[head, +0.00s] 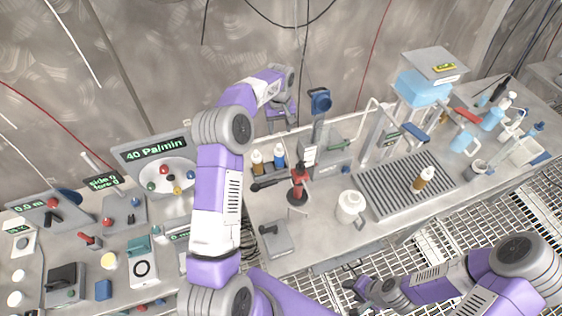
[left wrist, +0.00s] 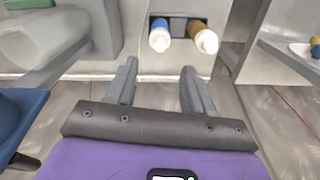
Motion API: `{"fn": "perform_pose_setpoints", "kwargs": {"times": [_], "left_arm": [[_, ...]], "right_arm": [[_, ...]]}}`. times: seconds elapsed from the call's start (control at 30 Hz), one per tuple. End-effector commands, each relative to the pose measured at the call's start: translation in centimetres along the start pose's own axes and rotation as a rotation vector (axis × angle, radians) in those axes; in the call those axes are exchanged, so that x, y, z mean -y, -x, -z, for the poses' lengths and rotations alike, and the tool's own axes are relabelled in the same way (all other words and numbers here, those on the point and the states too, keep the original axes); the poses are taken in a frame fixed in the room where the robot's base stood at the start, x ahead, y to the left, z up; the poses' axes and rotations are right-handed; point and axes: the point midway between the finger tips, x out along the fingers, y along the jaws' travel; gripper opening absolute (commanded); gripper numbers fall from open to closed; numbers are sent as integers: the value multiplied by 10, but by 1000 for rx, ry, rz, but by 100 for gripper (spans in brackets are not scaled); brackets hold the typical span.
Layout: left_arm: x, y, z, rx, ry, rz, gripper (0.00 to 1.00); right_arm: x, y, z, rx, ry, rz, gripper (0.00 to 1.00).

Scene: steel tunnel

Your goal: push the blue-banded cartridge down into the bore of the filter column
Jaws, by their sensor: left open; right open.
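The blue-banded cartridge (head: 279,156) has a white end and stands in a dark holder beside a brown-banded one (head: 257,161). In the left wrist view the blue-banded cartridge (left wrist: 159,37) and the brown one (left wrist: 203,37) show side by side, beyond the fingertips. My left gripper (head: 282,122) is above and behind the holder. Its two fingers (left wrist: 157,72) are apart with nothing between them. A grey upright with a blue round top (head: 320,101) stands just right of the holder and may be the filter column; its bore cannot be made out. My right gripper (head: 362,290) is low, in front of the bench, and empty.
A red-topped tool (head: 298,184), a white jug (head: 350,208) and a slotted tray (head: 404,184) with a brown-banded bottle (head: 425,178) stand on the bench. A gauge panel (head: 158,165) is at left. A blue tank (head: 424,88) rises at the right.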

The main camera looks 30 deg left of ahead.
Motion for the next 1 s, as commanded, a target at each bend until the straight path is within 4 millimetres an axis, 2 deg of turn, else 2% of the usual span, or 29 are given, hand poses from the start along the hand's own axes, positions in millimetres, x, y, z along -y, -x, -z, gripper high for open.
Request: {"fn": "perform_pose_setpoints", "kwargs": {"times": [0.03,0.17,0.57,0.8,1.0], "left_arm": [[0,-13,0,0,-1,0,53],[0,-23,0,1,-1,0,53],[2,-57,1,3,0,1,53],[3,-92,3,3,0,1,53],[3,-97,4,-1,-1,-1,53]], "right_arm": [[-4,-12,1,-1,0,0,48],[-8,-20,2,-2,0,0,48],[-7,-18,2,-2,0,0,48],[-6,-16,2,-2,0,0,48],[-6,-16,2,-2,0,0,48]]}}
